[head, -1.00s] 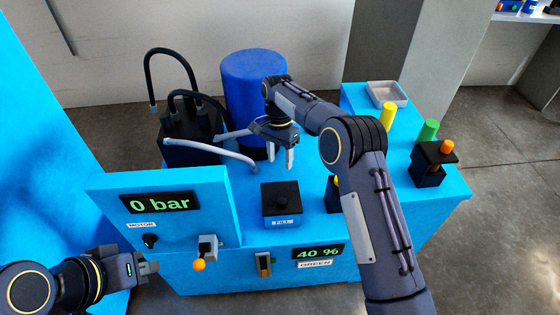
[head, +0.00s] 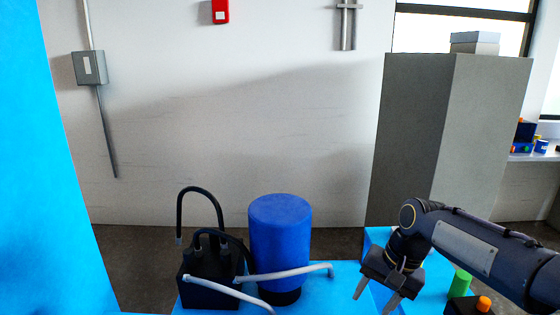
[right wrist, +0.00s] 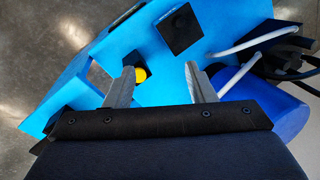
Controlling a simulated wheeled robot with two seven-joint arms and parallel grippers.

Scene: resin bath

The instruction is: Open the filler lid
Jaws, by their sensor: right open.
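The filler lid, a black square lid with a round knob (right wrist: 181,29), shows in the right wrist view on the blue machine top. It looks closed. It is below the edge of the head view. My right gripper (head: 376,296) is open and empty at the lower right of the head view, its fingers pointing down. In the right wrist view its two grey fingers (right wrist: 160,70) are spread wide. The lid appears beyond them and apart from them. My left gripper is not in view.
A yellow peg (right wrist: 140,75) appears beside one right fingertip. A blue drum (head: 280,235) and a black pump box (head: 208,285) with hoses and pale pipes (head: 290,273) stand left of the right gripper. A green peg (head: 460,283) and an orange peg (head: 484,303) are at right.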

